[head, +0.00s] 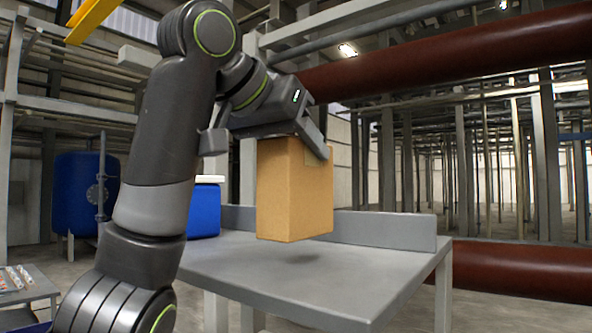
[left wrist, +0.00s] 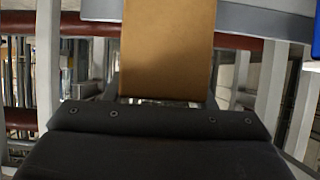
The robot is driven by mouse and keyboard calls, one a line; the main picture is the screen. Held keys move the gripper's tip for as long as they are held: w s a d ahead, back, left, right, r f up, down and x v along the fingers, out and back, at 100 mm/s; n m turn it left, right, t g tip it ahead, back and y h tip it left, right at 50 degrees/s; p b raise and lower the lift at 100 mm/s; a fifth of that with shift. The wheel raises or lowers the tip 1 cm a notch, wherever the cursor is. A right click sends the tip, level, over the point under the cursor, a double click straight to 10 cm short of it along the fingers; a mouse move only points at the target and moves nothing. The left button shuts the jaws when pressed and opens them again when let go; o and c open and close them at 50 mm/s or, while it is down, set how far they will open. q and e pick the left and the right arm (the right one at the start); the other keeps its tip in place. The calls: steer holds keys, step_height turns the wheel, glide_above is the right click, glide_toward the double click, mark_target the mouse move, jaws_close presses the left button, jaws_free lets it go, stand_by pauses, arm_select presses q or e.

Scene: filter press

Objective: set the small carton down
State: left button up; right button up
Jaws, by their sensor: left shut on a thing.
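The small carton (head: 293,195) is a plain brown box, held upright above the grey table (head: 350,270). A shadow lies on the table beneath it, and its bottom looks clear of the top. My left gripper (head: 312,140) is shut on the carton's upper part from above. In the left wrist view the carton (left wrist: 168,45) fills the top middle, beyond the dark gripper body (left wrist: 160,150). The fingertips are mostly hidden. My right gripper is not in view.
A blue cooler with a white lid (head: 204,208) stands on the table's left, partly behind my arm. A raised grey back edge (head: 385,229) runs behind the carton. The table's front and right are bare. Red pipes (head: 520,268) pass behind.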

mark_target(294, 171)
arm_select(q)
steer(key=shift+s+f, duration=0.15)
steer(key=shift+f, duration=0.25)
steer(key=shift+s+a+f+p, duration=0.15)
steer(key=shift+f, duration=0.25)
steer(key=shift+s+a+f+p, duration=0.1)
steer(key=shift+f+p, duration=0.05)
steer(key=shift+f, duration=0.55)
steer(key=shift+w+f, duration=0.2)
steer(key=shift+s+d+f, duration=0.1)
steer(key=shift+s+f, duration=0.05)
steer(key=o, duration=1.5)
steer(key=shift+o, duration=0.2)
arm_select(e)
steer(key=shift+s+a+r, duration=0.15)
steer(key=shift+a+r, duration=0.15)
